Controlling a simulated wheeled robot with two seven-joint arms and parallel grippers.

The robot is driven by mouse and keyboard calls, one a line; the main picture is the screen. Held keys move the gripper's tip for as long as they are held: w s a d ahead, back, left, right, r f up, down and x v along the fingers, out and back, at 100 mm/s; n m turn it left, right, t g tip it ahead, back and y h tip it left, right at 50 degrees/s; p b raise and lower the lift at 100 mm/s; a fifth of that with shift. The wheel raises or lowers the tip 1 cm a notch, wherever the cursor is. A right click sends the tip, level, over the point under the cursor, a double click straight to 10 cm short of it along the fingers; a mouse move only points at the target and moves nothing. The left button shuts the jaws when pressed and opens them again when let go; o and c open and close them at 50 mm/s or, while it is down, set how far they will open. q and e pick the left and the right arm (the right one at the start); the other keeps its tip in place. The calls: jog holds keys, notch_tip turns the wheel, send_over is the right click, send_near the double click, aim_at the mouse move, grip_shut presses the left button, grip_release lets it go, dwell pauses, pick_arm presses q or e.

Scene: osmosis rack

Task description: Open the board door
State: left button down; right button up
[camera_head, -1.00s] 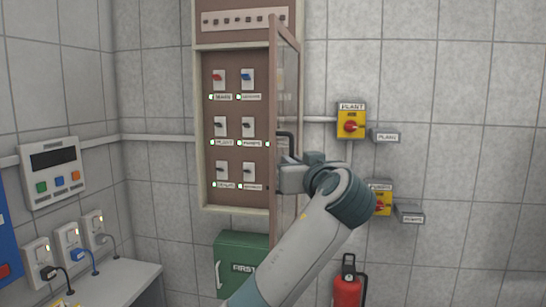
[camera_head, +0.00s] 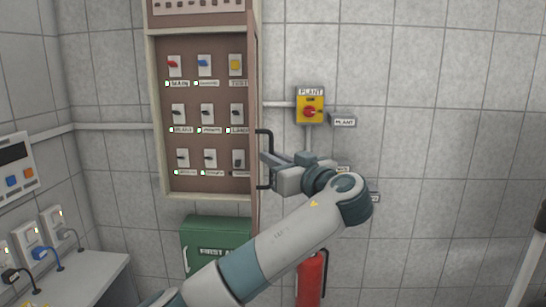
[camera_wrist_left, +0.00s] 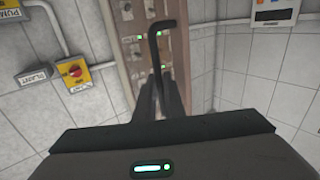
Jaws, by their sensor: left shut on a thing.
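The board (camera_head: 157,120) is a brown cabinet with a pale frame on the tiled wall, with rows of switches showing inside. Its door (camera_head: 254,90) is hinged at the right side and stands swung out, seen nearly edge-on in the head view. A black bar handle (camera_head: 264,138) sticks out from the door's right face. My left gripper (camera_head: 268,170) is shut on the handle's lower part. In the left wrist view, the bent handle (camera_wrist_left: 158,42) rises from between my left fingers (camera_wrist_left: 165,92). My right gripper does not show.
A yellow PLANT switch (camera_head: 310,110) is on the wall right of the door, with a grey label box beside it. A green first-aid box (camera_head: 205,238) hangs below the board. A red extinguisher (camera_head: 311,278) stands behind my arm. A shelf with plugs is at left.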

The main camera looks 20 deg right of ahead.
pick_arm(q)
jog(key=shift+w+f, duration=0.1)
jog(key=shift+f, duration=0.15)
jog(key=c, duration=2)
grip_release()
jog(key=shift+o, duration=0.8)
jog(key=shift+w+f, duration=0.1)
jog(key=shift+w, duration=0.15)
jog(key=b+v, duration=0.2)
jog(key=v, duration=0.5)
jog(key=shift+s+b, duration=0.3)
jog(key=shift+d, duration=0.1)
